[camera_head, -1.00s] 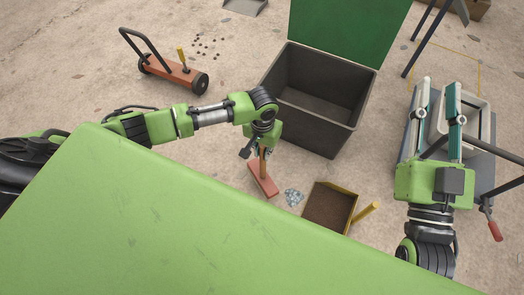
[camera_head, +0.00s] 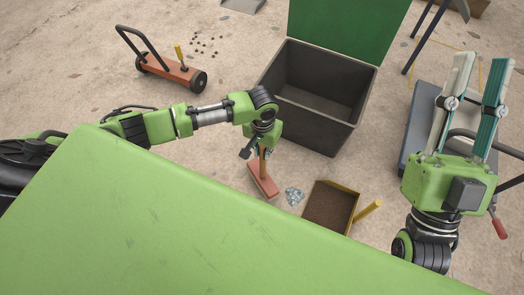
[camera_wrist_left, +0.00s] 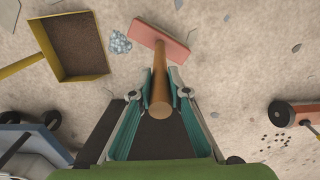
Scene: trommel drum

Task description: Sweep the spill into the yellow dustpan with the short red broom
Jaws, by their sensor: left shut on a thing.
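My left gripper (camera_head: 260,147) is shut on the wooden handle of the short red broom (camera_head: 263,181). The broom's red head is on or just above the ground; I cannot tell which. The left wrist view shows the handle (camera_wrist_left: 160,85) between the fingers. The spill (camera_head: 294,196), a small grey-blue heap, lies just beside the broom head, between it and the yellow dustpan (camera_head: 344,190). The dustpan holds a layer of dark brown material, and its yellow handle points right. The spill also shows in the left wrist view (camera_wrist_left: 120,42). My right gripper (camera_head: 474,105) is raised at the right with its fingers apart and empty.
An open black bin (camera_head: 318,105) with a green lid stands behind the broom. A red wheeled sweeper (camera_head: 172,70) is at the upper left, near scattered dark bits (camera_head: 205,42). A grey wheeled cart (camera_head: 421,120) is behind my right gripper.

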